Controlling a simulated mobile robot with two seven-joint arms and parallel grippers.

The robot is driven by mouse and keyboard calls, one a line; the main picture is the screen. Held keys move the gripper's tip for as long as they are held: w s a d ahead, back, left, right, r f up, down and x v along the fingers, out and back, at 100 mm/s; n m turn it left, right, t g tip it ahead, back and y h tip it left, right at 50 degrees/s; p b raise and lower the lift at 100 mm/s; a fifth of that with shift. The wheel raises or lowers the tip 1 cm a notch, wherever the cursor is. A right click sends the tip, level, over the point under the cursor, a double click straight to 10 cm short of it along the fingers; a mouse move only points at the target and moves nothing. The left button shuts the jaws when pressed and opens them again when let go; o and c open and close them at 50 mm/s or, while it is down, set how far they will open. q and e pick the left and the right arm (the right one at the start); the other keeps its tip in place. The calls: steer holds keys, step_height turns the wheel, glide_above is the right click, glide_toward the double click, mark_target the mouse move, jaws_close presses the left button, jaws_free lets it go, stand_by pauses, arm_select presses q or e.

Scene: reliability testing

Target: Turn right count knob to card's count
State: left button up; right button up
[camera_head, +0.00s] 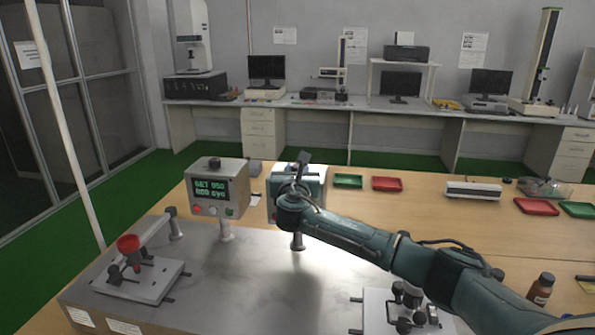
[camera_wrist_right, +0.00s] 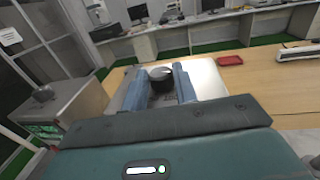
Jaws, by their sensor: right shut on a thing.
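The right control box (camera_head: 272,210) stands on a post on the metal plate, its front mostly hidden behind my right arm. In the right wrist view its pale top (camera_wrist_right: 208,78) carries a round black knob (camera_wrist_right: 160,77). My right gripper (camera_wrist_right: 160,88) is shut on this knob, with a blue finger on either side. I cannot make out a count card or the right box's display. My left gripper is not in view.
Another fixture (camera_head: 402,308) is at front right, below my arm.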

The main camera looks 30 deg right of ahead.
steer(key=m+g+h, duration=0.1)
steer(key=h, duration=0.1)
steer(key=m+g+h, duration=0.1)
steer(key=m, duration=0.1)
steer(key=shift+w+a+g+h, duration=0.2)
steer(key=shift+a+g+h, duration=0.15)
steer(key=shift+g+h, duration=0.05)
steer(key=m+g+h+b, duration=0.2)
steer(key=m+g, duration=0.1)
steer(key=shift+w+a+f+g+h+b, duration=0.15)
steer(key=shift+w+g+h+b, duration=0.1)
steer(key=shift+g+h+b, duration=0.15)
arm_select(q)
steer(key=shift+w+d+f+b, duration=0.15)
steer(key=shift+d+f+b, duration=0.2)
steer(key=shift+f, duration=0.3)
arm_select(e)
steer(key=shift+m+g, duration=0.3)
steer(key=shift+g, duration=0.1)
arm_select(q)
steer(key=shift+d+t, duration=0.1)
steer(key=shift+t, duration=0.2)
arm_select(e)
steer(key=shift+g+h, duration=0.3)
steer(key=shift+h, duration=0.1)
arm_select(q)
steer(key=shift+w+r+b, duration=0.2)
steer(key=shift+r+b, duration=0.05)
steer(key=shift+b, duration=0.05)
